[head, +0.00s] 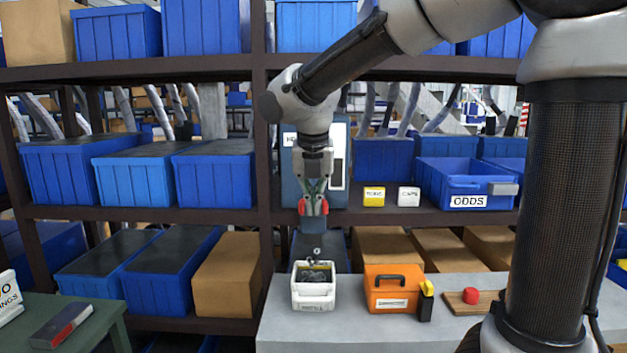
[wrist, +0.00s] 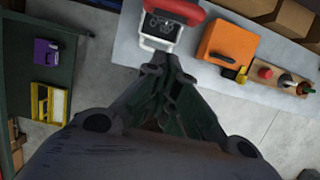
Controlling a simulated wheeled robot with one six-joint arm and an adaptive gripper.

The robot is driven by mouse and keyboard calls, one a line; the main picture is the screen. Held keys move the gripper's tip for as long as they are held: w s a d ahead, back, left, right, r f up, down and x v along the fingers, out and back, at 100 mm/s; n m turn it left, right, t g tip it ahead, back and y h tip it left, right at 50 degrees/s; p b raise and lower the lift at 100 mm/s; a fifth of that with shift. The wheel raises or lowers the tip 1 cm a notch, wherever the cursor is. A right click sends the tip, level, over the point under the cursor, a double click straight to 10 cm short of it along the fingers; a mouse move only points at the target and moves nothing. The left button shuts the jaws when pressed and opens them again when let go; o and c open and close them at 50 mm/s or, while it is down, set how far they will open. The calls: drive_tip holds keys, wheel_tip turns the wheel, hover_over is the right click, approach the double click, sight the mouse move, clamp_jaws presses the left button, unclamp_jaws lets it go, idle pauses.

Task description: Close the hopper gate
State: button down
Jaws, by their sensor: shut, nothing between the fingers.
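The hopper (head: 290,170) is a blue-grey box with a partly covered label on the middle shelf, behind my arm. Its dark chute (head: 319,250) points down to a white bin. A red part (head: 303,208), seemingly the gate's handle, shows on both sides of my fingertips. It also shows as a curved red bar in the wrist view (wrist: 175,8). My gripper (head: 314,207) points down in front of the hopper, shut and empty. Its fingertips (wrist: 163,62) appear close to the red bar; contact cannot be told. The gate plate itself is hidden.
The white bin (head: 313,297) with dark pieces stands on the grey bench (head: 280,330). Right of it are an orange case (head: 393,302) and a wooden board (head: 455,307) with a red knob. Yellow and white blocks and an ODDS bin (head: 455,187) share the hopper's shelf.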

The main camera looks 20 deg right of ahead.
drive_tip(key=w, duration=0.2)
drive_tip(key=w+d+f, duration=0.1)
drive_tip(key=w, duration=0.1)
drive_tip(key=shift+d, duration=0.1)
drive_tip(key=w, duration=0.1)
drive_tip(key=w+d, duration=0.1)
drive_tip(key=shift+w, duration=0.3)
idle(0.3)
